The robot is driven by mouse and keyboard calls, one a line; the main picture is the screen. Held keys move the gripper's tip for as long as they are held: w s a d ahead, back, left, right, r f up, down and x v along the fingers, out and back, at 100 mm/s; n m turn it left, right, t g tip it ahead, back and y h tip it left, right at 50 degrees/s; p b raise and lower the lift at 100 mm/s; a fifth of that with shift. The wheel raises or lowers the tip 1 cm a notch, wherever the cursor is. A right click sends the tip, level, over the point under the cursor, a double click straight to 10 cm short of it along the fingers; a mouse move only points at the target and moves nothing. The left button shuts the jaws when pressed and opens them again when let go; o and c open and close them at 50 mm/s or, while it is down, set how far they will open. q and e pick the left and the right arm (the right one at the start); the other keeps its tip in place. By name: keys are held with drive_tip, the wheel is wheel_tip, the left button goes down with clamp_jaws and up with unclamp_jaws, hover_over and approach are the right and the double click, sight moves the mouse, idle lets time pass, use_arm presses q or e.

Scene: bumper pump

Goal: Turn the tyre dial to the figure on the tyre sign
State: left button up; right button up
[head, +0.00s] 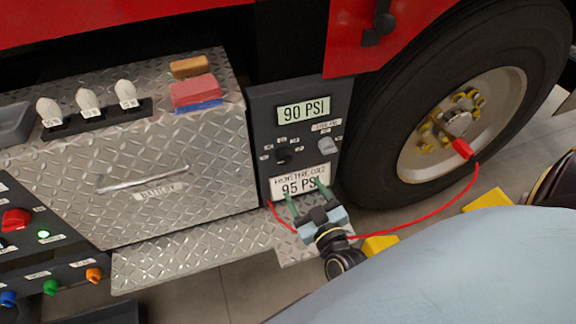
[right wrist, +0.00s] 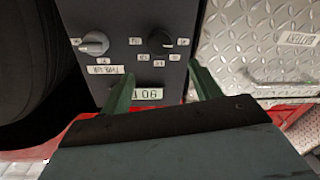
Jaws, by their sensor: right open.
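The dark panel (head: 259,120) carries a lit display (head: 303,112) reading 90 PSI. Below it is a black dial (head: 282,156) ringed by small figure labels too small to read; it shows upside down in the right wrist view (right wrist: 160,42), with a small light mark on it. The white tyre sign (head: 300,182) below reads 95 PSI, partly covered by my fingers. My right gripper (head: 306,194) is open and empty in front of the panel's lower part. In the right wrist view its fingers (right wrist: 162,78) stand apart, with the dial beyond and between them. My left gripper is not in view.
A grey knob (head: 327,145) sits right of the dial. A red hose (head: 440,216) runs from the panel's foot to the wheel (head: 462,115). Yellow chocks (head: 380,245) lie on the floor. A metal step (head: 190,255) and a battery drawer (head: 160,180) are to the left.

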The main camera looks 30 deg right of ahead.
sight(286, 161)
drive_tip(key=w, duration=0.3)
drive_tip(key=w+d+b, duration=0.1)
drive_tip(key=w, duration=0.2)
drive_tip(key=w+b, duration=0.1)
drive_tip(key=w, duration=0.2)
drive_tip(key=shift+w+d+f, duration=0.15)
drive_tip(key=shift+w+d, duration=0.1)
drive_tip(key=shift+d, duration=0.05)
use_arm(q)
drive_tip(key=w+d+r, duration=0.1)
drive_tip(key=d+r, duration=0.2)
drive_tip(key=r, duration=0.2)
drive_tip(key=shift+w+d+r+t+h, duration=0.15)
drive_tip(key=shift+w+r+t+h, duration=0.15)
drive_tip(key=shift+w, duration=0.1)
use_arm(e)
drive_tip(key=shift+w, duration=0.5)
drive_tip(key=c, duration=1)
